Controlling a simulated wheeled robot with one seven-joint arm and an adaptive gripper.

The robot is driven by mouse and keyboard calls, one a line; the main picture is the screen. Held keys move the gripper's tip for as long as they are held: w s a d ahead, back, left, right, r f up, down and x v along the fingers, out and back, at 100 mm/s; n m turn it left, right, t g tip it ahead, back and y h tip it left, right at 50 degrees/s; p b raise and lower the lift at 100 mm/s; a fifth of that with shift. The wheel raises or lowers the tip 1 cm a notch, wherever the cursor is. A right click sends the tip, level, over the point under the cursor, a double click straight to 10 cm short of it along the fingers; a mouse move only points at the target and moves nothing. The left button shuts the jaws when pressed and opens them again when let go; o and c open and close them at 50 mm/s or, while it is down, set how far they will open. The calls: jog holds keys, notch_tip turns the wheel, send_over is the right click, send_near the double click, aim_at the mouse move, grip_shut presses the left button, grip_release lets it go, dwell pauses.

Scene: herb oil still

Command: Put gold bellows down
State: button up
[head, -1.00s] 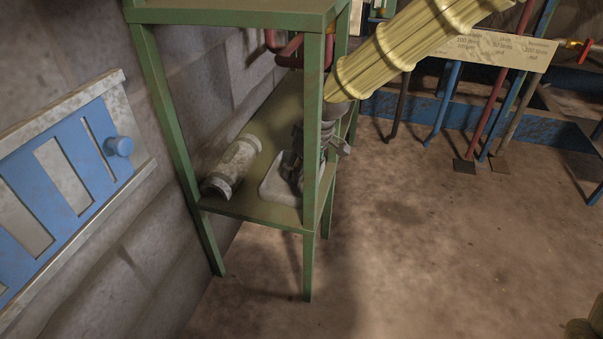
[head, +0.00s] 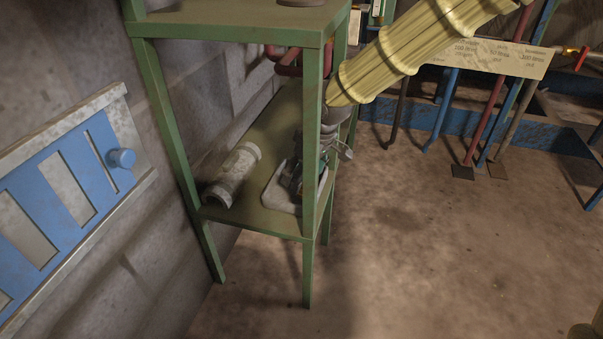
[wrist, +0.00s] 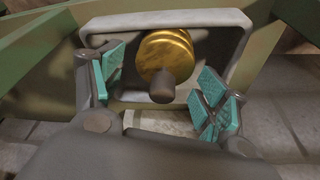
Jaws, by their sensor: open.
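The gold bellows (wrist: 168,52), a ribbed gold piece with a dark rounded knob, shows in the wrist view inside the rim of a pale tray (wrist: 240,50). My gripper (wrist: 158,92) is open, with teal finger pads to the left and right of the bellows. There are visible gaps between pads and bellows. In the head view my gripper (head: 322,150) is low over the tray (head: 271,196) on the green stand's lower shelf, partly behind a front leg. The bellows cannot be made out there.
A pale worn cylinder (head: 234,174) lies on the lower shelf (head: 262,219), left of the tray. The green stand's legs and upper shelf (head: 235,22) surround my gripper closely. A blue wall panel (head: 65,190) is at left. The floor (head: 430,250) at right is clear.

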jog(key=p+v, duration=0.3)
jog(key=v, duration=0.2)
jog(key=shift+r, duration=0.25)
